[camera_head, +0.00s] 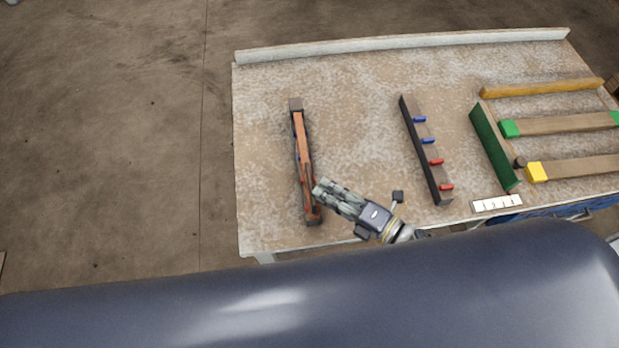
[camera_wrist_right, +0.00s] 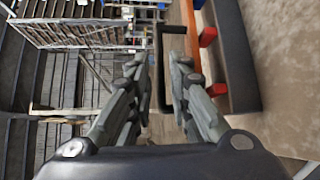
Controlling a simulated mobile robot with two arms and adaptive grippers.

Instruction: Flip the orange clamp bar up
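The orange clamp bar (camera_head: 303,150) lies lengthwise along a dark rail at the left of the table in the head view. Part of it shows at the top of the right wrist view (camera_wrist_right: 190,25), beside the dark rail (camera_wrist_right: 232,60) with red pegs (camera_wrist_right: 217,89). My right gripper (camera_head: 320,187) is at the right side of the bar's near half. In the wrist view its fingers (camera_wrist_right: 156,68) are apart, with a dark bracket-shaped handle (camera_wrist_right: 160,70) between them. I cannot tell whether they touch it. My left gripper is not in view.
A second dark rail (camera_head: 424,148) with blue and red pegs stands right of the gripper. Further right are a green block (camera_head: 494,147) and wooden bars with green and yellow ends. A pale ledge (camera_head: 400,45) edges the far side. The table between the two rails is clear.

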